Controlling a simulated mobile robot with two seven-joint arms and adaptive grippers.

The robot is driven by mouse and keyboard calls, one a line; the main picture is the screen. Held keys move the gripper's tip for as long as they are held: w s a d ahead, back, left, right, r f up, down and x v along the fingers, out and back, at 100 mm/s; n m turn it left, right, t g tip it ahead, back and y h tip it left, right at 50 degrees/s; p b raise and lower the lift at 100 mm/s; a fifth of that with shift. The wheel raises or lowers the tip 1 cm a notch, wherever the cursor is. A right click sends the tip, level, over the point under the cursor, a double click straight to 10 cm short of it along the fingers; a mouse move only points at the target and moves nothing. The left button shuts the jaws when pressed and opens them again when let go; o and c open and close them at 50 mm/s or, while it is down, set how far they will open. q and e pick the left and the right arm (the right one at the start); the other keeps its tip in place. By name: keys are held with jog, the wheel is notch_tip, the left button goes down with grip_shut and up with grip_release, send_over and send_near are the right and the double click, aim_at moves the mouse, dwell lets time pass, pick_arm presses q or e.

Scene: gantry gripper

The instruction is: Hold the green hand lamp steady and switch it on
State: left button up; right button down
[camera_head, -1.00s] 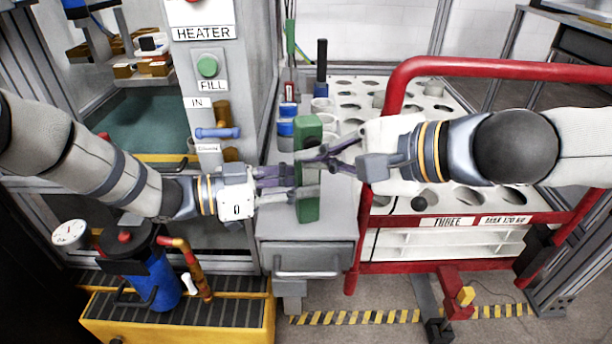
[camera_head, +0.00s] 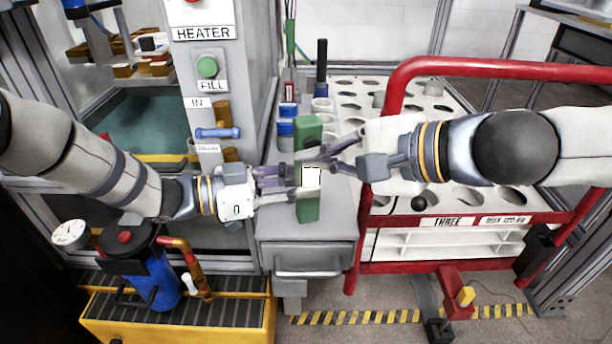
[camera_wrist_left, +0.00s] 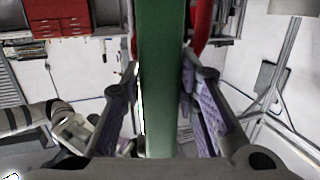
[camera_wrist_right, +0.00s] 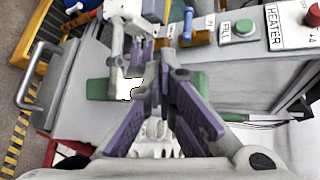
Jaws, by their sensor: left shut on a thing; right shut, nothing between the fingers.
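The green hand lamp (camera_head: 308,131) is a long green bar, held nearly upright above the grey cabinet. A bright white panel (camera_head: 311,175) glows on its middle. My left gripper (camera_head: 291,184) is shut on the lamp from the left. In the left wrist view the lamp (camera_wrist_left: 162,80) runs between both fingers. My right gripper (camera_head: 325,160) is shut and empty, its fingertips at the lamp just above the glowing panel. In the right wrist view the closed fingertips (camera_wrist_right: 155,85) partly hide the lamp (camera_wrist_right: 100,88); I cannot tell whether they touch it.
The grey cabinet (camera_head: 305,255) stands below the lamp. A white rack with round holes (camera_head: 470,197) and a red rail (camera_head: 500,68) lies under my right arm. The machine panel with the green FILL button (camera_head: 207,67) is at the left.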

jog(key=s+d, duration=0.1)
jog(key=s, duration=0.4)
jog(key=shift+s+d, duration=0.35)
jog(key=shift+s, duration=0.05)
pick_arm(q)
jog(key=o, duration=1)
